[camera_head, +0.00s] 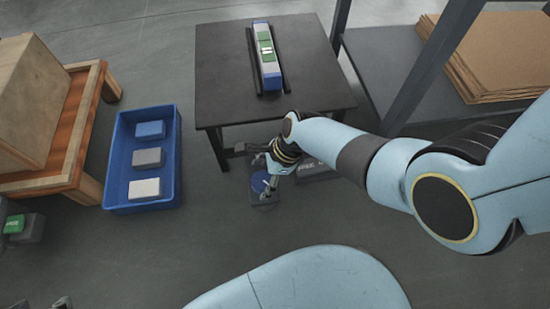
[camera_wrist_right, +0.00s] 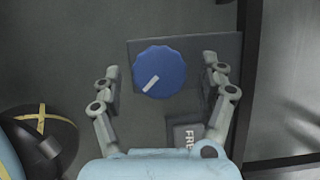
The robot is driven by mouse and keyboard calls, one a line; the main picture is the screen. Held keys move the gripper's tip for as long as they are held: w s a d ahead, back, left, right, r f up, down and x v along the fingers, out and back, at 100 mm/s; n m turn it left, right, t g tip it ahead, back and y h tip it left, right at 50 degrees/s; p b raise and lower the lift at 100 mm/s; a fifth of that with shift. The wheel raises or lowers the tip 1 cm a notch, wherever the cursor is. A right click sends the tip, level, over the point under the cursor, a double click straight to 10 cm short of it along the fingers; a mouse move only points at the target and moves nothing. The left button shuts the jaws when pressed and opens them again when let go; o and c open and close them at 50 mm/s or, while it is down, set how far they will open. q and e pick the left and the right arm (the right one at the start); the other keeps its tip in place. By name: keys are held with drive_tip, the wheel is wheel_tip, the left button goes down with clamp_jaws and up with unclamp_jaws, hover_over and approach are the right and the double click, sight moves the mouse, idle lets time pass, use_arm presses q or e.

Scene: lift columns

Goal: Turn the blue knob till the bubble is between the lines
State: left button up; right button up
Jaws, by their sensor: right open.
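The blue knob (camera_head: 261,183) sits on a dark square plate below the front of the black table. In the right wrist view the knob (camera_wrist_right: 160,72) has a scalloped rim and a pale pointer mark slanting to the lower left. My right gripper (camera_wrist_right: 161,75) is open, with one finger on each side of the knob and gaps between. The level (camera_head: 264,40) lies on the table, with blue ends and a green vial window. A whitish patch, perhaps the bubble, shows mid-window; the lines are too small to tell. Grey tips at the bottom left may be my left gripper (camera_head: 42,304).
A dark block with partly hidden lettering (camera_wrist_right: 187,133) stands beside the knob's plate. A blue crate (camera_head: 116,160) with three blocks stands left, near a wooden bench (camera_head: 62,155). A green button (camera_head: 14,224) is at the left edge. Cardboard (camera_head: 490,60) lies on a shelf at right.

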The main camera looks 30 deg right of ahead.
drive_tip(key=v, duration=1)
drive_tip(key=shift+r, duration=0.2)
drive_tip(key=shift+s, duration=0.1)
